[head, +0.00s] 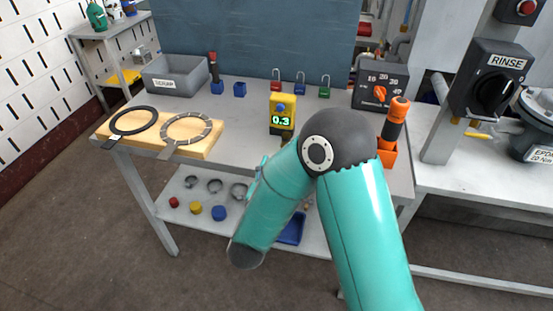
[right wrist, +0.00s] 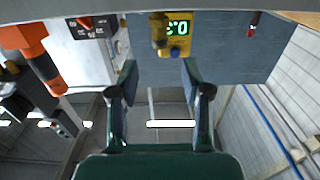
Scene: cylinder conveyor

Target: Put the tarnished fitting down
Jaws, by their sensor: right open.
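A dull brass-coloured cylinder (right wrist: 158,28), which looks like the tarnished fitting, shows at the top of the right wrist view beside a yellow gauge with a lit display (right wrist: 178,30). I cannot tell whether they touch. My right gripper (right wrist: 158,80) is open, its two fingers apart with nothing between them, and the cylinder lies beyond the fingertips. In the head view the yellow gauge (head: 282,115) reads 0.3 on the bench. My right arm covers the area in front of it, so neither the fitting nor the right gripper can be made out there. My left gripper is out of view.
A grey bin (head: 174,77) and small padlocks stand at the bench's back. A wooden board (head: 200,150) with two ring gauges lies left. A dial box (head: 380,84) and an orange-handled tool (head: 394,120) stand right. The lower shelf (head: 180,220) holds rings and coloured caps.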

